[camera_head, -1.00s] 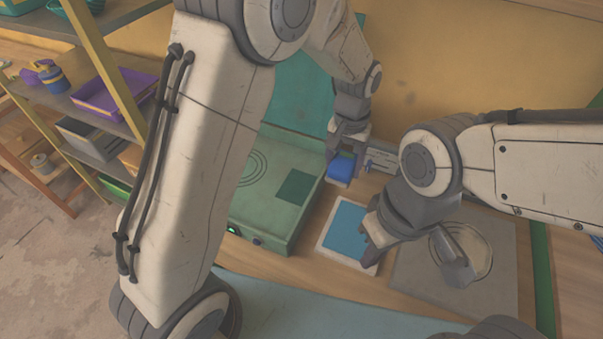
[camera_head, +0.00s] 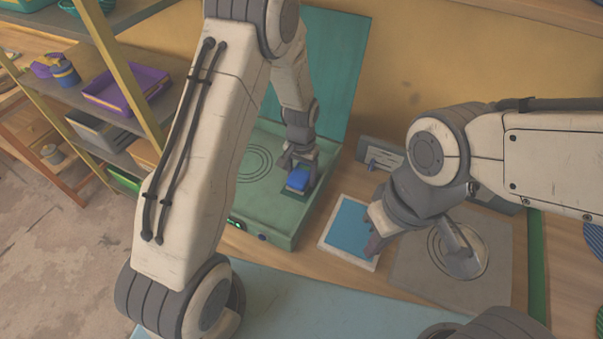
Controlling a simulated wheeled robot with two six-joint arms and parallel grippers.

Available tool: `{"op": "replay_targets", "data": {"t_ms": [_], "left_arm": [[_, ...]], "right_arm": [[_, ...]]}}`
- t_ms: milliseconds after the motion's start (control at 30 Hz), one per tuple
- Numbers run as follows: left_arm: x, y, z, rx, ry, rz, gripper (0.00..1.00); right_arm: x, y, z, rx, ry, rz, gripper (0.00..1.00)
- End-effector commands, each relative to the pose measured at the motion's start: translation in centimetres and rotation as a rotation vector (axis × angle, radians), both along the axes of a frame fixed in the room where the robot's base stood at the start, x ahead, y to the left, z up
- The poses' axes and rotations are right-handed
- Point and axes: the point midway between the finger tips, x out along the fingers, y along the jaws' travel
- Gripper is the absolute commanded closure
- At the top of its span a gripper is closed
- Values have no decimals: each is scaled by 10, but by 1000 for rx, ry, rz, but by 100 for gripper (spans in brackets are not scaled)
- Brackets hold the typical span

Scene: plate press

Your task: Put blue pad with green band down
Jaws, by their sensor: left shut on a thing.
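The blue pad (camera_head: 298,179) is held in my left gripper (camera_head: 299,163) above or on the dark square (camera_head: 290,198) on the right part of the green press base (camera_head: 230,212). My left gripper is shut on the pad from above. I cannot make out a green band on the pad, and I cannot tell if the pad touches the base. My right gripper (camera_head: 420,249) looks open and empty. One finger is over the right edge of a white-rimmed blue panel (camera_head: 346,228), the other over a grey plate with rings (camera_head: 410,275).
The teal upright panel (camera_head: 332,60) stands behind the press base. A grey box (camera_head: 380,155) sits at the back near the wall. A light blue mat (camera_head: 300,300) lies in front.

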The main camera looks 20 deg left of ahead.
Motion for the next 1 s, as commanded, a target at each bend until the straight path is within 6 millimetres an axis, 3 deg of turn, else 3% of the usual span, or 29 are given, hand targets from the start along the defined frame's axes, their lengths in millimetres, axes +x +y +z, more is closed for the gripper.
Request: {"op": "replay_targets", "data": {"t_ms": [433, 467, 500, 767, 1000], "left_arm": [[0, 0, -10, 0, -1, 0, 81], [0, 0, -9, 0, -1, 0, 21], [0, 0, -9, 0, -1, 0, 16], [0, 0, -8, 0, -1, 0, 16], [1, 0, 16, 0, -6, 0, 16]], "right_arm": [[0, 0, -2, 0, 0, 0, 100], [0, 0, -1, 0, 0, 0, 100], [0, 0, -1, 0, 0, 0, 100], [0, 0, 0, 0, 0, 0, 100], [0, 0, -5, 0, 0, 0, 100]]}}
